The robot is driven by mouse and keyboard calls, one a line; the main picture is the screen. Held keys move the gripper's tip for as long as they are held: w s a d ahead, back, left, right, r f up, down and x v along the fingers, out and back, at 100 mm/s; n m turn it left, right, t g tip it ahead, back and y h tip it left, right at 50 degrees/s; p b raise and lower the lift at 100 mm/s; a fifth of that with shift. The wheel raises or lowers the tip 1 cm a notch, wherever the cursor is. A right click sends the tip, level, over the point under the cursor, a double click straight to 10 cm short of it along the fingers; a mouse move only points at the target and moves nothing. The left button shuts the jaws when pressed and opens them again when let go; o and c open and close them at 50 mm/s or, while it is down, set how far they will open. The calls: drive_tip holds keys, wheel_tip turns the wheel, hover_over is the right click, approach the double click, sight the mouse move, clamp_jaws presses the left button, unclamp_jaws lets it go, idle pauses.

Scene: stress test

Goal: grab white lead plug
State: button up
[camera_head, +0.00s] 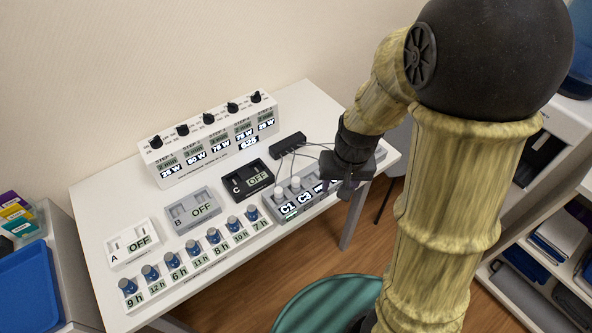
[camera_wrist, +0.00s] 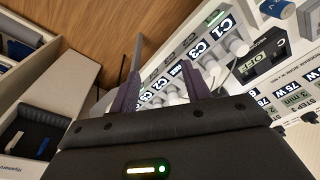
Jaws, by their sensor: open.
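White lead plugs stand in a grey labelled holder at the right end of the table; one plug (camera_head: 279,194) is by the C1 label and another (camera_head: 295,184) is beside it. In the wrist view, white plugs (camera_wrist: 238,46) show in a row by labels C1, C3 and C2, to the right of my fingers. My gripper (camera_head: 347,186) is over the right part of the holder (camera_head: 272,211) and hides some of it. In the wrist view my gripper (camera_wrist: 162,72) has its two fingers apart, with nothing clearly held between them. I cannot tell whether a finger touches a plug.
A black box (camera_head: 288,145) with thin cables lies behind the holder. Switch boxes A (camera_head: 122,246), B (camera_head: 183,217) and black C (camera_head: 245,181) read OFF. A white power panel (camera_head: 165,175) stands behind. Floor is right of the table.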

wheel_tip(320, 180, up, 9)
drive_tip(key=g+p, duration=0.1)
drive_tip(key=p, duration=1.4)
hover_over(296, 179)
drive_tip(key=shift+a+f+h+p, duration=0.1)
drive_tip(key=shift+h+p, duration=0.2)
drive_tip(key=shift+p, duration=0.05)
drive_tip(key=shift+f, duration=0.15)
wheel_tip(296, 179, down, 12)
drive_tip(key=shift+p, duration=0.95)
drive_tip(key=shift+s+f+p, duration=0.1)
drive_tip(key=shift+f+p, duration=0.4)
drive_tip(key=shift+f, duration=0.25)
drive_tip(key=shift+f+p, duration=0.55)
drive_tip(key=shift+f, duration=1.3)
